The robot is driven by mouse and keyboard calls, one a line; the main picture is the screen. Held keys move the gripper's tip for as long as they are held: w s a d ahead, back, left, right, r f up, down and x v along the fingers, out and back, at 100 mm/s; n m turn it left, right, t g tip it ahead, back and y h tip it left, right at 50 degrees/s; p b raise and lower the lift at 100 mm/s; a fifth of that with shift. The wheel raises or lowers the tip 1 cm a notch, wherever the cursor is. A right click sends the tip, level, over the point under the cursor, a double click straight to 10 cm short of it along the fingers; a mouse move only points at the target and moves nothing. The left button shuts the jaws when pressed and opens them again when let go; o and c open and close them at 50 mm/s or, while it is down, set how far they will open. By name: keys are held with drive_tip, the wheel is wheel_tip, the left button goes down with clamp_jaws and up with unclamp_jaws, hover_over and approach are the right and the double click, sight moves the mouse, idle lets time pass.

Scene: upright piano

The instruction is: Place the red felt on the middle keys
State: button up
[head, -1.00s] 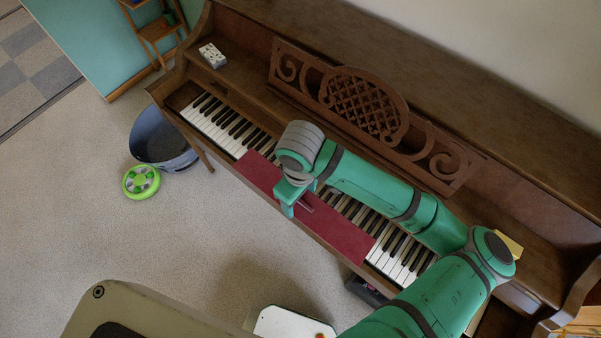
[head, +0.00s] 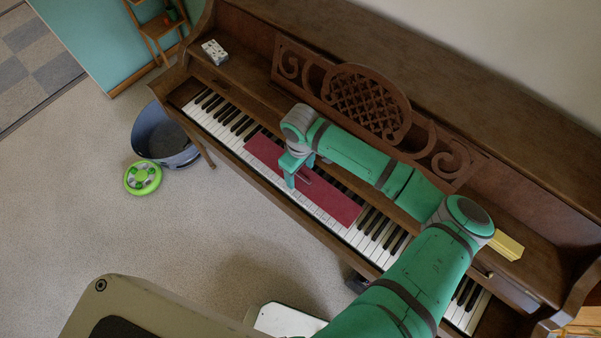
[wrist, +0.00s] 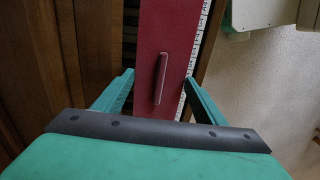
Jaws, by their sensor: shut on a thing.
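The red felt (head: 335,199) is a long dark-red strip with a thin raised handle along its middle. In the head view it lies over the middle keys, lengthwise along the keyboard (head: 226,126), with white key fronts showing along its near edge. I cannot tell whether it touches the keys. My gripper (head: 296,180) is shut on the felt near its middle. In the wrist view my gripper (wrist: 158,82) has a finger at each long side of the felt (wrist: 168,30), and the handle (wrist: 160,78) shows between them.
The brown piano's carved music stand (head: 365,105) rises just behind my arm. A white patterned box (head: 214,52) and a yellow block (head: 506,247) are on the piano.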

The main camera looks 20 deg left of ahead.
drive_tip(key=shift+f, duration=0.8)
drive_tip(key=o, duration=0.8)
drive_tip(key=shift+f, duration=0.1)
drive_tip(key=shift+c, duration=0.2)
drive_tip(key=shift+w, duration=0.1)
